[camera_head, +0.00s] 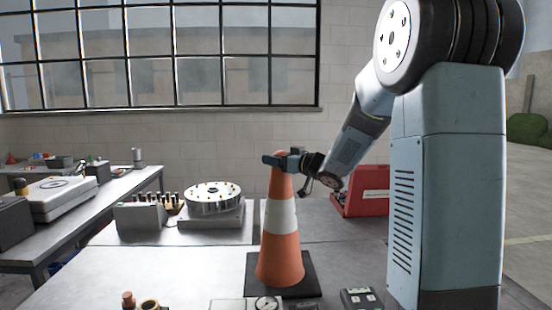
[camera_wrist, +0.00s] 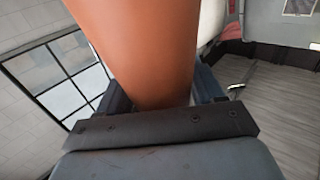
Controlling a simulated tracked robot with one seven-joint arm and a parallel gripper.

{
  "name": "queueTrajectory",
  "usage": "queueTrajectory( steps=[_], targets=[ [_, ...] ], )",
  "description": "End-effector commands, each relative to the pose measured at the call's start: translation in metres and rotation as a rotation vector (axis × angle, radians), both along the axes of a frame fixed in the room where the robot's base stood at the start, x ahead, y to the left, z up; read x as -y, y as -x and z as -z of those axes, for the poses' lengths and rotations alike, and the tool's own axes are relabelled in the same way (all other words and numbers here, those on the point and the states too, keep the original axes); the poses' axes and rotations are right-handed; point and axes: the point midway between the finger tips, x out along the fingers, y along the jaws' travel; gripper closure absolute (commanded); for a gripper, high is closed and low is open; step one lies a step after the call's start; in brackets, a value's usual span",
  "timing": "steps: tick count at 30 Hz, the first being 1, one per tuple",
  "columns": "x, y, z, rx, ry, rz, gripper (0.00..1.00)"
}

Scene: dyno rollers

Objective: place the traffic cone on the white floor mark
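The traffic cone (camera_head: 281,245) is orange with a white band and a square black base. It stands upright on the grey table in the head view. My gripper (camera_head: 282,162) is at the cone's narrow top, reaching in from the right. In the wrist view the orange cone (camera_wrist: 150,50) fills the gap between the two fingers of my gripper (camera_wrist: 160,98), which appear to press on its sides. I see no clear white floor mark; only a pale line (camera_head: 528,240) shows on the floor at the far right.
A round metal disc fixture (camera_head: 214,198) stands behind the cone to the left. A red case (camera_head: 366,192) lies behind to the right. A gauge (camera_head: 266,304) and a small dark box (camera_head: 360,298) lie near the front. A side bench (camera_head: 75,222) is at left.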

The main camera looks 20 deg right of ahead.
Motion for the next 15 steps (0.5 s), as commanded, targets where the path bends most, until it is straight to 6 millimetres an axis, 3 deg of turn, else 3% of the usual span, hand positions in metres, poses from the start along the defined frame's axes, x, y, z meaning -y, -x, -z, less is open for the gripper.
queueTrajectory(
  steps=[6, 15],
  targets=[
    [0.0001, -0.0001, -0.0006, 0.001, 0.000, 0.000, 0.14],
    [0.0024, 0.0030, -0.0010, 0.001, 0.000, 0.000, 0.14]
  ],
)
